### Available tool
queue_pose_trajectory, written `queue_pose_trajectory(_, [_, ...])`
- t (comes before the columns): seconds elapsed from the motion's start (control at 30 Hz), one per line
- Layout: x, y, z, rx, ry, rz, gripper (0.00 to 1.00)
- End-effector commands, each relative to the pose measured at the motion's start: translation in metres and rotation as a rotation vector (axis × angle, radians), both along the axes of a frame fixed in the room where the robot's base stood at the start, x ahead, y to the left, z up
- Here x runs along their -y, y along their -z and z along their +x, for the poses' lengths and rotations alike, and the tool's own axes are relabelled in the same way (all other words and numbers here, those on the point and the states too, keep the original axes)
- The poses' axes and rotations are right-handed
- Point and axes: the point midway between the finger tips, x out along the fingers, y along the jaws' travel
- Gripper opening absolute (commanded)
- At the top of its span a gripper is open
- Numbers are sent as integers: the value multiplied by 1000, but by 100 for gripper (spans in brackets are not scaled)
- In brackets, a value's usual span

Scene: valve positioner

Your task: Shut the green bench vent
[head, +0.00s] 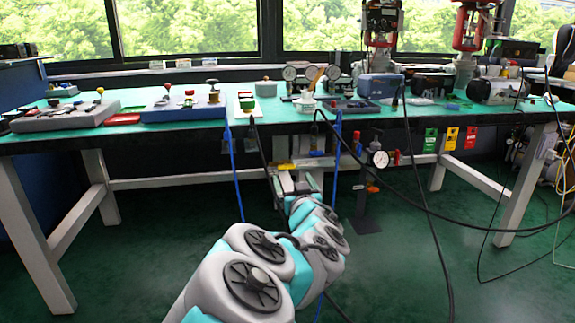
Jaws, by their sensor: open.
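The green bench vent cannot be singled out with certainty. A small green-topped block (246,103) sits on a white plate at the bench's front edge. A green tag (430,140) hangs under the bench's right half. My gripper (303,170) is at the far end of my arm, below the bench's front edge near the middle. It is open; its fingers are small and partly lost among the fittings there.
The teal-topped bench (215,116) spans the view, with control boxes (183,107) at left. A blue hose (236,170) and black cables (418,195) hang in front. A gauge on a stand (379,158) is right of my gripper. The green floor in front is mostly clear.

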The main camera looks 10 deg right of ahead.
Motion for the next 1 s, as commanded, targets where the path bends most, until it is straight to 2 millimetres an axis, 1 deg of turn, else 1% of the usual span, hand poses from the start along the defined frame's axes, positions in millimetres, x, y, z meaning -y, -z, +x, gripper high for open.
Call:
queue_pose_trajectory(0.03, [-1, -4, 4, -3, -2, -2, 92])
queue_pose_trajectory(0.1, [-1, -5, 8, 0, -5, -4, 92])
queue_pose_trajectory(0.13, [-1, -2, 14, 3, -4, -3, 92])
queue_pose_trajectory(0.3, [-1, 0, 38, 1, -4, -2, 92])
queue_pose_trajectory(0.5, [0, -1, 53, 3, -3, -1, 92])
queue_pose_trajectory(0.63, [-1, -1, 58, 3, -4, 0, 92])
queue_pose_trajectory(0.9, [-1, -1, 58, 2, -3, 0, 92])
queue_pose_trajectory(0.93, [-1, -1, 58, 2, -3, 0, 90])
queue_pose_trajectory(1.0, [-1, -1, 58, 2, -3, 0, 82])
